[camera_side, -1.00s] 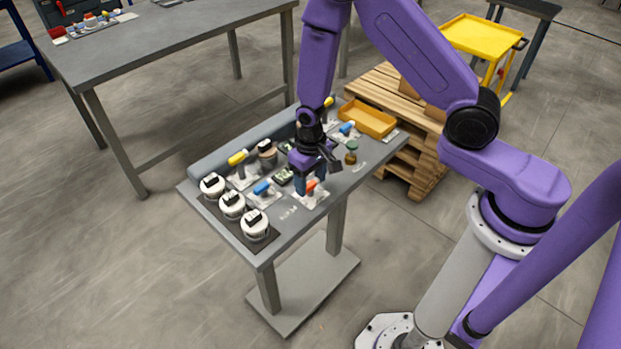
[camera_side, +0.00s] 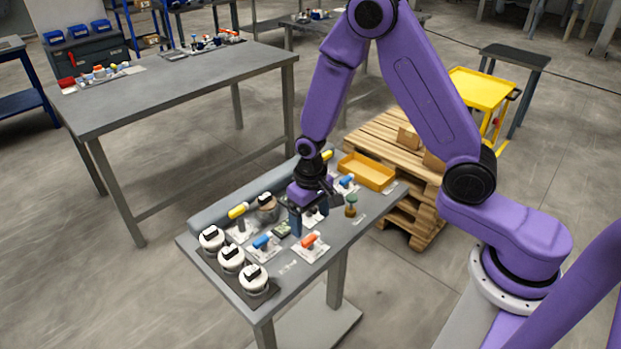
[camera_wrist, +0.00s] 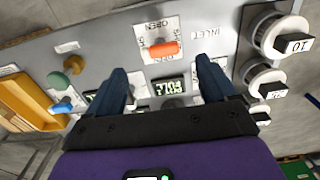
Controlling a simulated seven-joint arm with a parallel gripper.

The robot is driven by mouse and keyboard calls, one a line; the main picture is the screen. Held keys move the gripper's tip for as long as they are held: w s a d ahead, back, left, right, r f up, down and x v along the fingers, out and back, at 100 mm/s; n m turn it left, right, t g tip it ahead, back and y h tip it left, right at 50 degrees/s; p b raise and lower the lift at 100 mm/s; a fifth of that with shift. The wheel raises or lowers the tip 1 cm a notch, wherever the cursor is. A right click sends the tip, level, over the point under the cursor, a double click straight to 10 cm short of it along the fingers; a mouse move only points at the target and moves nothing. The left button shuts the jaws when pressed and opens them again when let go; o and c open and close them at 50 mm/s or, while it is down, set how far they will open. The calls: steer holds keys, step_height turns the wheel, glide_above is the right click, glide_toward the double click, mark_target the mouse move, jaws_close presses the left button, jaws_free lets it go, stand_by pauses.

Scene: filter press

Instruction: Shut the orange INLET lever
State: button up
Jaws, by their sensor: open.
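The orange lever (camera_side: 310,240) sits on a white plate (camera_side: 308,251) near the front edge of the panel bench. In the wrist view the orange handle (camera_wrist: 164,49) lies crosswise on its plate (camera_wrist: 150,32). OPEN is printed at the plate's upper edge and INLET on the panel to its right. Smaller lettering beside and below the handle is hard to read. My gripper (camera_side: 316,214) is open and empty, behind the lever in the side view. In the wrist view my fingers (camera_wrist: 162,70) are spread, and the handle shows beyond their tips, apart from both.
Several white dials (camera_side: 231,260) stand at the bench's left end. Blue levers (camera_side: 262,241) and yellow levers (camera_side: 238,211) are near my gripper. A green-topped knob (camera_side: 351,200) and a yellow tray (camera_side: 366,171) are to the right. A small display (camera_wrist: 169,86) shows between my fingers.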

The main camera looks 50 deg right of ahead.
mark_target(311, 237)
step_height(311, 237, up, 12)
stand_by(0.5)
steer(key=s+d+r+n, duration=0.2)
steer(key=s+n, duration=0.4)
steer(key=s, duration=0.6)
steer(key=s+d+r+n, duration=0.1)
steer(key=s+r+n, duration=0.2)
steer(key=s, duration=0.9)
steer(key=n, duration=0.3)
steer(key=shift+s+d+r+n, duration=0.25)
steer(key=shift+d+r+n, duration=0.05)
steer(key=shift+d+n, duration=0.1)
